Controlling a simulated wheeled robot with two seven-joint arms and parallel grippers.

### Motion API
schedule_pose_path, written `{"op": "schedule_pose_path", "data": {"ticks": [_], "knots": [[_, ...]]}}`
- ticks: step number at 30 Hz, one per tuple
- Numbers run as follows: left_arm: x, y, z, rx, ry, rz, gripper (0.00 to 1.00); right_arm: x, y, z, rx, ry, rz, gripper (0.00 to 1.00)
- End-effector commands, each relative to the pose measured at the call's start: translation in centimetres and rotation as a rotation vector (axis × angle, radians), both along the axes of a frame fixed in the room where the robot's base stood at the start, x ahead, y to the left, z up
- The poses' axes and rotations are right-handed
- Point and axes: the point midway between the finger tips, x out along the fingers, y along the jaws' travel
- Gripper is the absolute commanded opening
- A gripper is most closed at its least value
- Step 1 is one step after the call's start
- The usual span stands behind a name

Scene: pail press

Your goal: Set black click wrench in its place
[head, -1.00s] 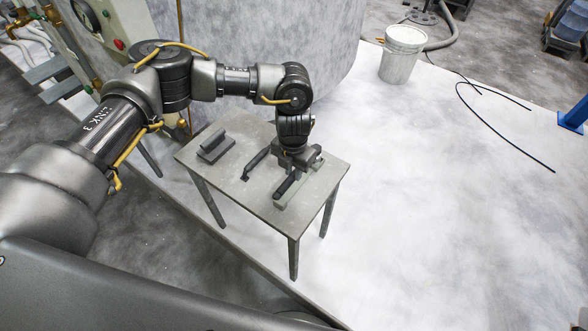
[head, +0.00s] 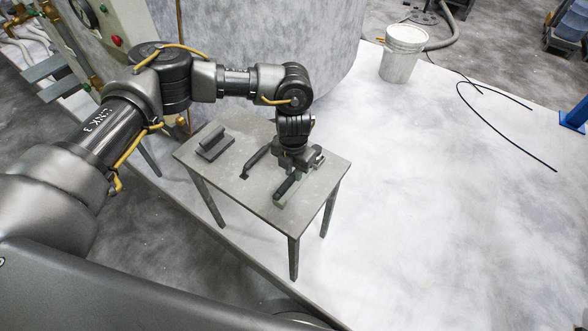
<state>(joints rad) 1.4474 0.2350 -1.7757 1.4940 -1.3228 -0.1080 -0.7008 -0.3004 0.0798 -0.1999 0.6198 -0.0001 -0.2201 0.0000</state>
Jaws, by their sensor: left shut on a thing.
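My left gripper (head: 291,163) points down over the right part of the small grey table (head: 237,191). It is shut on the black click wrench (head: 287,186), a dark bar whose near end sticks out below the gripper. The wrench lies along a low grey cradle (head: 318,158) on the table. The gripper hides its middle, and I cannot tell whether it rests fully in the cradle. My right gripper is not in view.
A grey block with a raised bar (head: 214,143) stands on the table's left part. Another dark bar (head: 256,162) lies between it and my gripper. A white pail (head: 402,54) stands on the floor behind, at right. Black cables (head: 500,128) lie on the floor.

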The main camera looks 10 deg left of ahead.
Motion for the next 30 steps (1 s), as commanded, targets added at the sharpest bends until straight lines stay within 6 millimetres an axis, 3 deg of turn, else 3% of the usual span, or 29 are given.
{"op": "schedule_pose_path", "data": {"ticks": [12,24,25,30], "knots": [[0.0,0.0,-1.3,0.000,-0.001,0.000,0.00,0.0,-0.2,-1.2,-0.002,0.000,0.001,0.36],[0.0,0.0,-1.4,0.000,-0.001,0.000,0.00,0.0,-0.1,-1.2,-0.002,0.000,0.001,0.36],[0.0,0.0,-1.4,0.000,-0.001,0.000,0.23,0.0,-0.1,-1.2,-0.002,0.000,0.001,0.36],[0.0,0.0,-1.4,0.000,-0.001,0.000,0.45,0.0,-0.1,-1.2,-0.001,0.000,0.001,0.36]]}}
